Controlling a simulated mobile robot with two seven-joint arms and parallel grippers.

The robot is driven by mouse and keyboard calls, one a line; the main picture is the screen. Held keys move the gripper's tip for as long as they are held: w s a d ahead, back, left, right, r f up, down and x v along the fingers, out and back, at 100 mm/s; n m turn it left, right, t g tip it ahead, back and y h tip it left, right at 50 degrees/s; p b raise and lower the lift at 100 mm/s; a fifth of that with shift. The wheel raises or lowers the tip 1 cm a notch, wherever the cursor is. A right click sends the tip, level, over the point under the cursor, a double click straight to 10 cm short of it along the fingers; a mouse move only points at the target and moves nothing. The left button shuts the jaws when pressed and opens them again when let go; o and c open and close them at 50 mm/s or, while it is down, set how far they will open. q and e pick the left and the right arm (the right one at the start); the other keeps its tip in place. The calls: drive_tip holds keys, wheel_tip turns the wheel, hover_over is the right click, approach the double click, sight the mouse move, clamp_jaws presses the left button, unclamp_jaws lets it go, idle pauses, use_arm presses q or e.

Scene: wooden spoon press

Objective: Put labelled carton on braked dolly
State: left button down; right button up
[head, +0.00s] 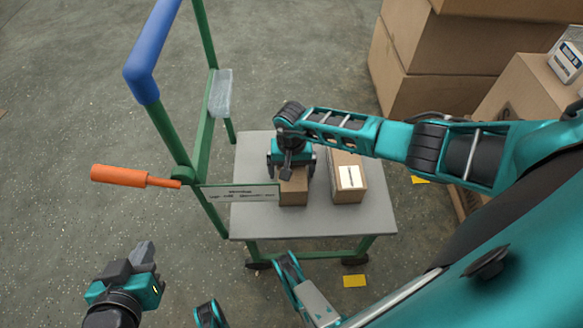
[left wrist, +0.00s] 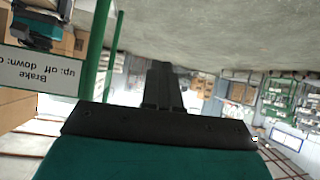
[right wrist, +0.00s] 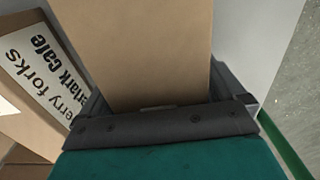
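The dolly has a grey platform (head: 370,218), a green frame and an orange brake lever (head: 120,175) sticking out left, roughly level in the picture; I cannot tell its brake state. A brown carton with a white label (head: 350,177) stands on the platform; its printed label also shows in the right wrist view (right wrist: 38,65). My right gripper (head: 291,165) is shut on a second brown carton (head: 293,192), left of the labelled one. No label shows on its visible faces, and its top is partly hidden. My left gripper (head: 144,254) is shut and empty, below the lever.
A brake sign (head: 238,193) is fixed at the platform's left edge, and a blue handle (head: 147,60) rises behind the lever. Large cartons (head: 440,50) are stacked at the back right. Yellow floor marks (head: 355,281) lie near the dolly. Floor on the left is clear.

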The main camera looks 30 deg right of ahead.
drive_tip(key=shift+r, duration=0.1)
drive_tip(key=shift+r+p, duration=0.2)
drive_tip(key=shift+p, duration=0.1)
wheel_tip(320, 180, up, 11)
drive_tip(key=p, duration=0.4)
drive_tip(key=shift+f, duration=0.15)
drive_tip(key=shift+r, duration=0.55)
use_arm(q)
drive_tip(key=shift+s+a+r+y, duration=0.15)
drive_tip(key=shift+a+r+y, duration=0.05)
drive_tip(key=shift+a+r, duration=0.25)
drive_tip(key=shift+s+a+r+y, duration=0.2)
drive_tip(key=shift+a+r, duration=0.15)
drive_tip(key=shift+r, duration=0.15)
